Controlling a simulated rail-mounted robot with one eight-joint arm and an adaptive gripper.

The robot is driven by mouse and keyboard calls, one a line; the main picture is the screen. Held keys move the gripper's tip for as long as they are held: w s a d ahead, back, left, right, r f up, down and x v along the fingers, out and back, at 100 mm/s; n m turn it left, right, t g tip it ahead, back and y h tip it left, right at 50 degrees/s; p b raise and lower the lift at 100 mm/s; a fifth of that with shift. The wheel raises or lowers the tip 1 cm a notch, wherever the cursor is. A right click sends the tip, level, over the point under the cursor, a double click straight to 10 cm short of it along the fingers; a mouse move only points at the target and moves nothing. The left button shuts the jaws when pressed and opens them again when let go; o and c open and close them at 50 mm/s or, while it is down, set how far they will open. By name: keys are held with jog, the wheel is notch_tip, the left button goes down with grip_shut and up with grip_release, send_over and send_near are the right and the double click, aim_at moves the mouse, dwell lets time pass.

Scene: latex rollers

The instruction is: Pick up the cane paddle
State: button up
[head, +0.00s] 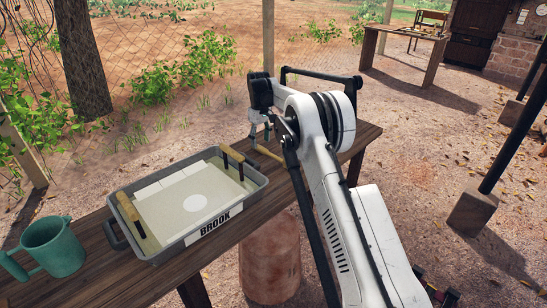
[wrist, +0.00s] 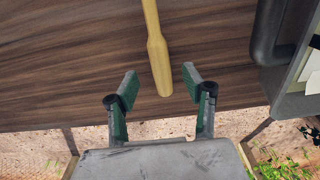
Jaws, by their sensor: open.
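The cane paddle (wrist: 157,52) is a pale yellow wooden stick lying on the brown table. In the wrist view it runs down from the top edge, and its thicker end lies between my fingertips. My gripper (wrist: 160,80) is open, with one green-padded finger on each side of that end; I cannot tell how far above it the fingers are. In the head view my gripper (head: 261,128) hangs over the table, and part of the paddle (head: 270,154) shows just below it. The rest of the paddle is hidden by my arm.
A grey tray (head: 262,181) marked BROOK, holding cream liquid or sheet and two wooden-handled pieces, stands left of my gripper. Its edge (wrist: 293,65) shows at right in the wrist view. A green mug (head: 55,247) stands at the far left.

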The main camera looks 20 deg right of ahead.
aim_at(260, 146)
jog(key=shift+f, duration=2)
grip_shut()
